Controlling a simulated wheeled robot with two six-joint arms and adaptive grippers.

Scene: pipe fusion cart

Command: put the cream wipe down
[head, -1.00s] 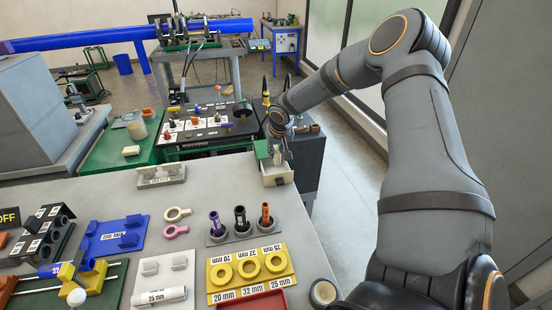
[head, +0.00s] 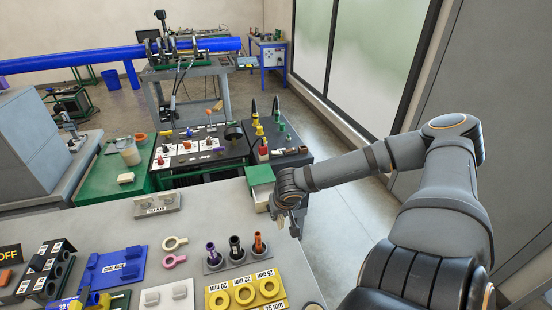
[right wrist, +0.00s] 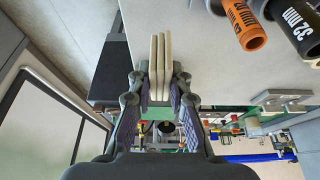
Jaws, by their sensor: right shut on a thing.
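In the right wrist view the cream wipe (right wrist: 160,66) shows as upright cream layers standing out between the fingertips. My right gripper (right wrist: 160,88) is shut on it. In the head view my right gripper (head: 290,222) points down at the right edge of the grey table (head: 200,272), just in front of a cream box with a green top (head: 260,186). The wipe is hard to make out there, and I cannot tell whether it touches the table. My left gripper is not in view.
Three small pipe pieces, the orange one (head: 258,243) nearest, stand left of my right gripper. A yellow plate with rings (head: 245,294) lies in front of them. A dark cart (head: 285,158) stands beyond the box. Bare tabletop lies between the pipe pieces and the right edge.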

